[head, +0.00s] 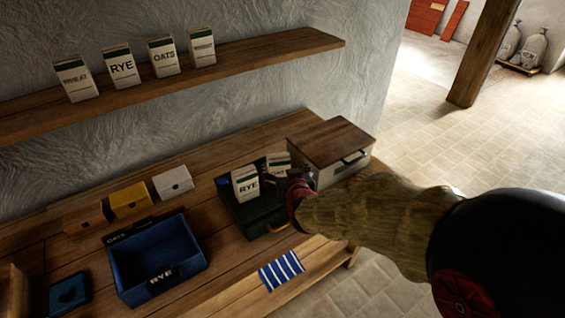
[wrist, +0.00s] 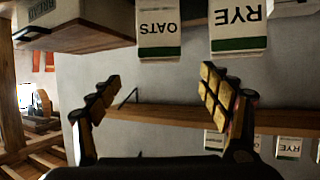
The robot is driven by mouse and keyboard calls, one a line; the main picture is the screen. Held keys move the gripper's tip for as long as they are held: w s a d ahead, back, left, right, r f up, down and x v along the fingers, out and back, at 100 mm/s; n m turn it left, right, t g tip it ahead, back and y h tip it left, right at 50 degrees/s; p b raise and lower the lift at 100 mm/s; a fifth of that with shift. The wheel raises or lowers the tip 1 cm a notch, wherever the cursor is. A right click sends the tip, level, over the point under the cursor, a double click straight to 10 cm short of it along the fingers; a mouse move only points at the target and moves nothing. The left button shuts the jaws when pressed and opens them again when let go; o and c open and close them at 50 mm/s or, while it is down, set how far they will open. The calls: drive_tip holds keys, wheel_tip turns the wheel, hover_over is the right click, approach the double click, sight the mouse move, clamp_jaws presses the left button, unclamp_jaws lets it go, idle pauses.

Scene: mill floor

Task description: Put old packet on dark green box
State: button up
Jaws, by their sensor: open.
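The dark green box (head: 250,216) stands on the bench, with a yellow handle on its front. A white RYE packet (head: 245,184) stands upright at it, with an OATS packet (head: 279,163) behind to the right, partly hidden. I cannot tell which packet is the old one. My gripper (head: 284,184) is beside these packets on their right; its fingertips are partly hidden in the head view. In the upside-down wrist view, the open, empty fingers (wrist: 160,82) are apart, and the RYE packet (wrist: 238,25) and OATS packet (wrist: 158,28) lie beyond them.
A wood-topped box (head: 330,142) stands close behind my gripper. A blue tray (head: 185,262) labelled RYE and OATS, a yellow box (head: 130,201) and a white box (head: 173,182) are to the left. Several packets stand on the wall shelf (head: 240,61). A striped cloth (head: 281,270) lies at the front edge.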

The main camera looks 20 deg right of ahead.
drive_tip(key=s+r+g, duration=0.4)
drive_tip(key=s, duration=1.1)
drive_tip(key=s+r+n+g+y, duration=0.1)
drive_tip(key=s+r+g, duration=0.2)
drive_tip(key=s, duration=1.3)
drive_tip(key=shift+d+r+g, duration=0.2)
drive_tip(key=shift+r+g, duration=0.2)
drive_tip(key=shift+r, duration=0.1)
